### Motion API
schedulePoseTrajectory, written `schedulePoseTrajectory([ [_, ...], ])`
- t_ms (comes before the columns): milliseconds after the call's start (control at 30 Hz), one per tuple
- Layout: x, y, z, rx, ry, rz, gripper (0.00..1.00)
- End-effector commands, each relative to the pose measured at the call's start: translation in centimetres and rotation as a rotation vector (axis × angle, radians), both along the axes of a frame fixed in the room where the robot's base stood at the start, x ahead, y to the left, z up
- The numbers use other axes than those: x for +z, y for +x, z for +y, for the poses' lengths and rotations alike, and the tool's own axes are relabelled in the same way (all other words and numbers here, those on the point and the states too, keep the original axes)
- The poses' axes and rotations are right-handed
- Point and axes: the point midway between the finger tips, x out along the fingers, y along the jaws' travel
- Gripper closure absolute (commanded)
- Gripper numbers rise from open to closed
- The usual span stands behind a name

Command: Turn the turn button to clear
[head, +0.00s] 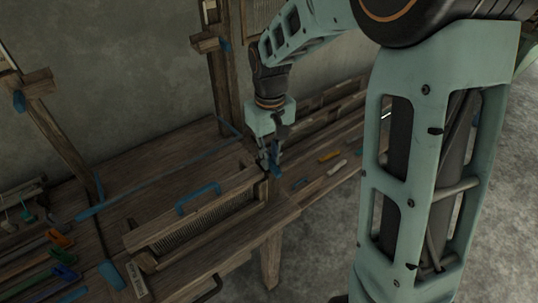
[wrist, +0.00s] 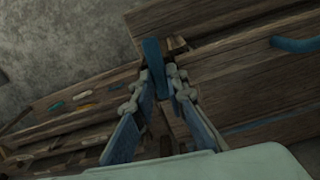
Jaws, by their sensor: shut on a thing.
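The turn button (wrist: 153,54) is a blue bar in the wrist view, standing at the end of a wooden beam. My gripper (wrist: 160,76) has its two fingers closed around the lower part of this bar, one on each side. In the head view my gripper (head: 269,160) points down at the right end of the wooden batten, where a blue piece shows at the fingers. The fingers hide part of the button. Its pivot is not clearly seen.
A wooden post (head: 222,85) rises behind my gripper. Small coloured pieces lie on the slatted bench (head: 322,170) to the right. Coloured clips (head: 63,256) sit at the left.

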Motion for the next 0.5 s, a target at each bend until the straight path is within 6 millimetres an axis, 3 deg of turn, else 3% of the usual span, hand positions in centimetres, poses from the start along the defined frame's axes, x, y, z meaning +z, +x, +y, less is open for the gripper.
schedulePoseTrajectory([
  [500,0.09,0.17,-0.12,0.109,0.001,-0.003,1.00],
])
